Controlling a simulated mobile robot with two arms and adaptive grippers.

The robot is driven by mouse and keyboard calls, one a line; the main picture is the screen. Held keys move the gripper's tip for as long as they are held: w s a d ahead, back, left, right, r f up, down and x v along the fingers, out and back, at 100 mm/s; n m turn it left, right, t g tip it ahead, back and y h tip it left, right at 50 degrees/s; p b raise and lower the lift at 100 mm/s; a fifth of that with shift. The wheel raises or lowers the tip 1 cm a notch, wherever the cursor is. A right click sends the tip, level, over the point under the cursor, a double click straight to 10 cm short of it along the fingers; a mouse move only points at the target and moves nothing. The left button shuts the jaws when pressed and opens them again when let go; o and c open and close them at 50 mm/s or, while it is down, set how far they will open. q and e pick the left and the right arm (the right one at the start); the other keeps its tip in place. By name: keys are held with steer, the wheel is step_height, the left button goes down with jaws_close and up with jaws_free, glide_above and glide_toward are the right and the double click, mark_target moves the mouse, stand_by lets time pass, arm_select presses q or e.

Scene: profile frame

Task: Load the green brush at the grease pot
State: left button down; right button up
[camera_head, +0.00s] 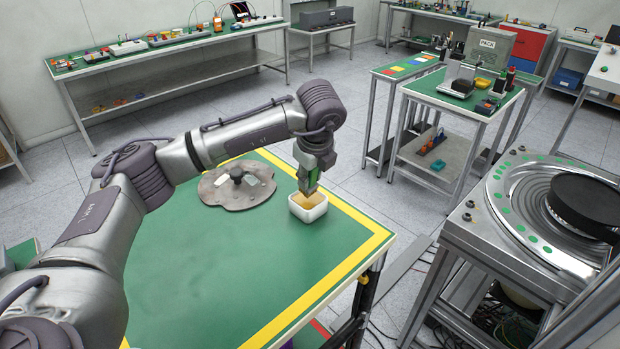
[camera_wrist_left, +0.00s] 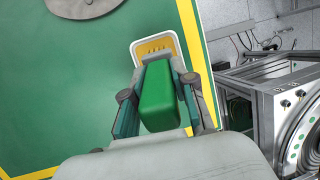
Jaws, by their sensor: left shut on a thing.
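My left gripper (camera_head: 309,187) is shut on the green brush (camera_wrist_left: 160,95), and its two fingers show on either side of the brush's green handle in the left wrist view. The grease pot (camera_head: 308,212) is a small white square pot with yellow-orange grease inside. It stands near the far right corner of the green table, and also shows in the left wrist view (camera_wrist_left: 179,38). The gripper is right above the pot, with the brush pointing down at its opening. My right gripper is out of view.
The green table (camera_head: 210,290) has a yellow border and is clear in front. A metal machine with a round ringed top (camera_head: 540,218) stands at the right, across a gap.

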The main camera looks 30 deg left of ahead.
arm_select(q)
steer(key=shift+r+p, duration=0.85)
steer(key=shift+r, duration=1.95)
